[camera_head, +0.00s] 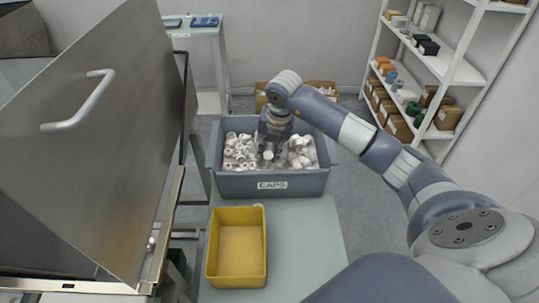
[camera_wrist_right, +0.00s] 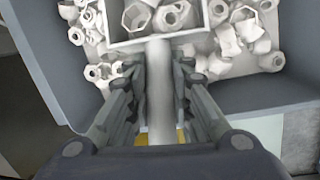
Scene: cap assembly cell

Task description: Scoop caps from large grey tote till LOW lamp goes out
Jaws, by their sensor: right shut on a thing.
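The large grey tote (camera_head: 270,185), labelled CAPS, stands on the table with many white caps (camera_head: 240,150) in it. My right gripper (camera_head: 270,147) is down inside the tote, among the caps. In the wrist view the right gripper (camera_wrist_right: 159,95) is shut on the pale handle of a scoop (camera_wrist_right: 160,75). The scoop's square bowl lies at the top of that view, with white caps (camera_wrist_right: 168,15) in it and loose caps around it. In the head view the arm and fingers hide most of the scoop. My left gripper is out of view. No LOW lamp can be made out.
An empty yellow bin (camera_head: 238,250) stands on the table in front of the tote. A large metal panel with a handle (camera_head: 80,110) fills the left side. Shelves with boxes (camera_head: 440,75) stand at the right. Bare table (camera_head: 305,235) shows right of the bin.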

